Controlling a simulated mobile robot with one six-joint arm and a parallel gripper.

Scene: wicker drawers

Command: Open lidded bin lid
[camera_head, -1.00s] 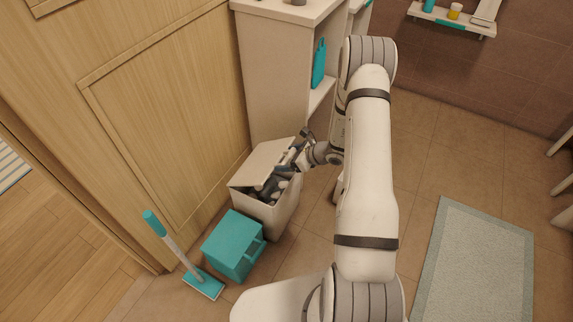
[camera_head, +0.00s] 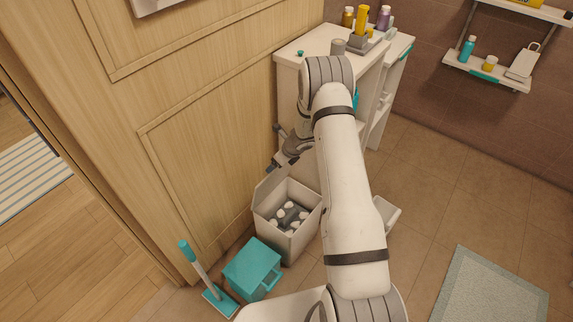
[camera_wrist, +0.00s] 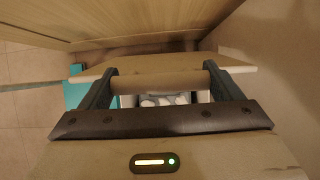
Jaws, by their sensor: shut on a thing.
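The lidded bin (camera_head: 291,240) is a pale box by the wooden wall. Its lid (camera_head: 267,186) stands raised at the wall side, so the bin is open and several white-topped items (camera_head: 290,217) show inside. My gripper (camera_head: 275,166) is at the top of the raised lid. In the wrist view the fingers of my gripper (camera_wrist: 163,80) are spread apart with a pale part of the lid (camera_wrist: 160,83) between them, and the jaws are shut on it. The bin's white contents (camera_wrist: 165,99) show beyond. The exact contact is partly hidden.
A teal box (camera_head: 252,265) stands just in front of the bin, with a teal-headed brush (camera_head: 200,268) beside it. The wooden wall (camera_head: 210,150) is close on the left. A pale shelf unit (camera_head: 290,75) stands behind.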

